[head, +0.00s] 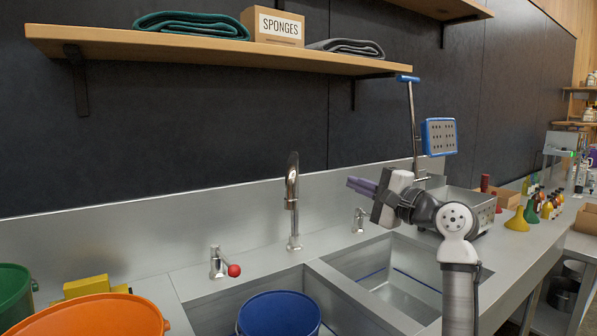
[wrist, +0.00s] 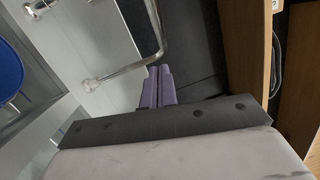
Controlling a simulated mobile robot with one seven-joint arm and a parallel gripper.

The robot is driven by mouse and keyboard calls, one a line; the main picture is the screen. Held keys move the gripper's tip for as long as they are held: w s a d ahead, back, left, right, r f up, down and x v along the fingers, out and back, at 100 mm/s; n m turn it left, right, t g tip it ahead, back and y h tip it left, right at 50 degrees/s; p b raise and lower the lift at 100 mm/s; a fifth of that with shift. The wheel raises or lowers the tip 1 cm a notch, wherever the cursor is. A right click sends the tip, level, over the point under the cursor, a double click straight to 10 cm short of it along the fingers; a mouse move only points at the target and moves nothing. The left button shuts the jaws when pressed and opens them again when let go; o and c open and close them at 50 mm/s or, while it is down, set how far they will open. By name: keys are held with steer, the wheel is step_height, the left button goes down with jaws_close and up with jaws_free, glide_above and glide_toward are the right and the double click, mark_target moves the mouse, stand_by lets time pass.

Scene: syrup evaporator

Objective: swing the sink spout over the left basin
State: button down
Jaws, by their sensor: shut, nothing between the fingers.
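The chrome sink spout (head: 292,185) rises from the deck behind the divider between the two basins. Its bent end faces roughly toward the head camera; I cannot tell exactly which basin it points over. In the wrist view the spout (wrist: 125,68) is a bent bright pipe just past the fingertips. The left basin (head: 205,312) holds a blue bucket (head: 279,315); the right basin (head: 400,290) looks empty. My gripper (head: 349,183) has purple fingers, pressed together and empty. It is right of the spout, apart from it; the fingertips also show in the wrist view (wrist: 159,70).
A tap with a red knob (head: 233,270) stands left of the spout, and a second tap (head: 359,220) right of it. A wooden shelf (head: 190,50) hangs above. A metal box (head: 473,212) and bottles stand on the right counter. An orange bucket (head: 90,316) is front left.

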steer(key=s+p+x, duration=0.1)
steer(key=x, duration=0.5)
steer(key=a+p+x, duration=0.1)
steer(key=x, duration=0.5)
steer(key=shift+s+a+r+p, duration=0.3)
steer(key=shift+a+p, duration=0.05)
steer(key=shift+a, duration=0.1)
